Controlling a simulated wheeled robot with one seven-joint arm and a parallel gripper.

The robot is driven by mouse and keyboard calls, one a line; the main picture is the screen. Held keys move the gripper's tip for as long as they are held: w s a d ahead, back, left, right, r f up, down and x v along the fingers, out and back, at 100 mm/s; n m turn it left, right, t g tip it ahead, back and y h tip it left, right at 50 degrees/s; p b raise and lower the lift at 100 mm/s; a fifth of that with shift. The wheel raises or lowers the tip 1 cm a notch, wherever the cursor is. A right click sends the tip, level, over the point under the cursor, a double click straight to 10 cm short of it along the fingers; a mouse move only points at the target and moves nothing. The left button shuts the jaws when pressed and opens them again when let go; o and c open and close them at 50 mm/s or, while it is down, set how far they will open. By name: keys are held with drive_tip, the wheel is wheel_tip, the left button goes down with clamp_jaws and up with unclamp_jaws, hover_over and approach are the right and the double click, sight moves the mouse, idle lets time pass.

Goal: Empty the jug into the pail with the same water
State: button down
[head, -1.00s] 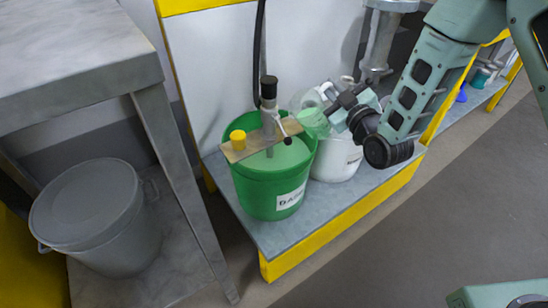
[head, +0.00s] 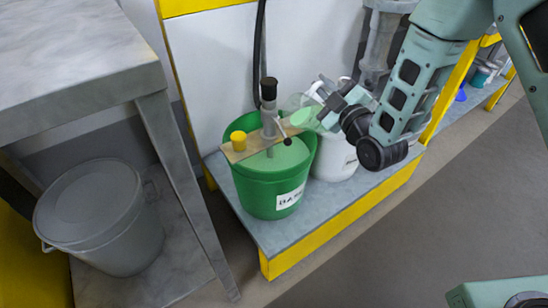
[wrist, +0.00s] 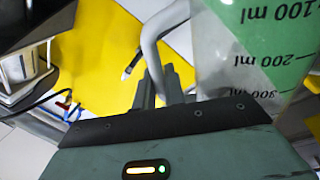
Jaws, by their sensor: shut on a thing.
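My gripper (head: 338,97) is shut on the handle of a clear jug (head: 299,104), which holds green liquid. The jug is tilted, its green end over the right rim of the green pail (head: 262,192). In the wrist view the fingers (wrist: 163,86) are at the pale handle (wrist: 152,50), and the jug wall (wrist: 262,45) shows ml marks and green liquid. The green pail has a white label, partly unreadable, and pale green liquid (head: 285,155) inside. No stream is clearly visible. A white pail (head: 338,165) stands right behind the green one, partly hidden by my arm.
A wooden board (head: 252,148) lies across the green pail, bearing a yellow cap (head: 238,140) and a black-topped agitator (head: 268,100). Both pails stand on a yellow-edged grey shelf (head: 300,235).

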sight(314, 86)
drive_tip(key=shift+s+a+r+n+y, duration=0.15)
drive_tip(key=shift+a+n, duration=0.1)
drive_tip(key=shift+n, duration=0.2)
drive_tip(key=shift+s+a+f+n+y, duration=0.1)
drive_tip(key=shift+s+a+n, duration=0.15)
drive_tip(key=shift+n, duration=0.25)
drive_tip(key=shift+s+a+r+n+y, duration=0.1)
drive_tip(key=shift+a+n, duration=0.15)
drive_tip(key=shift+n, duration=0.2)
idle(2.4)
drive_tip(key=shift+s+a+r+n+p, duration=0.4)
drive_tip(key=shift+a+r+n+p, duration=0.25)
drive_tip(key=shift+n, duration=0.35)
idle(1.9)
drive_tip(key=shift+s+a+r+n+y, duration=0.2)
drive_tip(key=shift+s+a+n+y, duration=0.15)
drive_tip(key=shift+s+a+n, duration=0.25)
idle(0.7)
